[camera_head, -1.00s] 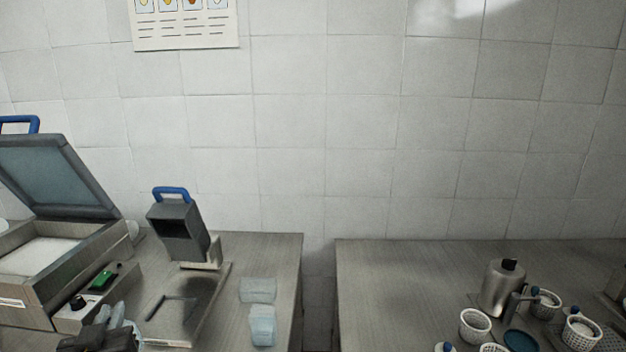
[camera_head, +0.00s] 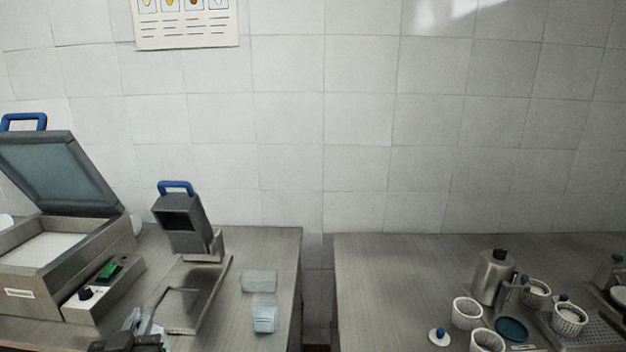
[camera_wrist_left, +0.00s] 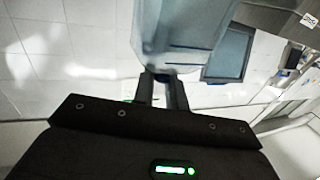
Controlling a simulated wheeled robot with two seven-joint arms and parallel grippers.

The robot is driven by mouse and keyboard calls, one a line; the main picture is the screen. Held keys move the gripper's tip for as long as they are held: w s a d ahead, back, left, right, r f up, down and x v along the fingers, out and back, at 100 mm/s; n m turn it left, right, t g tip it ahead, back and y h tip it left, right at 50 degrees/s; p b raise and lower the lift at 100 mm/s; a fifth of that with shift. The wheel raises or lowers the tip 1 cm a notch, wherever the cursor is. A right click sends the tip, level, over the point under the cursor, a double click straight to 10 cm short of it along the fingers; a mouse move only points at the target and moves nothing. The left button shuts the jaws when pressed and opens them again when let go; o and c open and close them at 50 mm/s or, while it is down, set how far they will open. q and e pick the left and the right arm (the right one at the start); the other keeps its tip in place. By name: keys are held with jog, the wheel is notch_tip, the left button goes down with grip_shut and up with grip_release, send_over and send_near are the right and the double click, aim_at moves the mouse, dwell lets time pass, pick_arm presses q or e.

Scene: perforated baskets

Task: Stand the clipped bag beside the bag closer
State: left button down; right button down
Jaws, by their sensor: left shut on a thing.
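My left gripper (camera_head: 140,341) is at the lower left of the head view, in front of the bag closer's base. In the left wrist view my left gripper (camera_wrist_left: 162,78) is shut on a translucent pale blue bag (camera_wrist_left: 185,30), which extends beyond the fingertips. The bag's clip cannot be made out. The bag closer (camera_head: 182,222), a dark grey head with a blue handle over a metal base plate, stands on the left table. The held bag is mostly hidden or too small to tell in the head view. My right gripper is not in view.
An open-lidded machine (camera_head: 58,262) fills the table's left. A gap separates the right table (camera_head: 390,280), which carries a metal bottle (camera_head: 492,278) and several white perforated baskets (camera_head: 467,314); its left part is clear.

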pick_arm(q)
jog(key=d+f+m+h, duration=0.3)
jog(key=d+f+h, duration=0.1)
jog(key=d, duration=0.8)
jog(key=shift+s+d+t+h, duration=0.3)
jog(key=shift+d+t+h, duration=0.1)
jog(key=shift+h, duration=0.2)
jog(key=shift+s+f, duration=0.1)
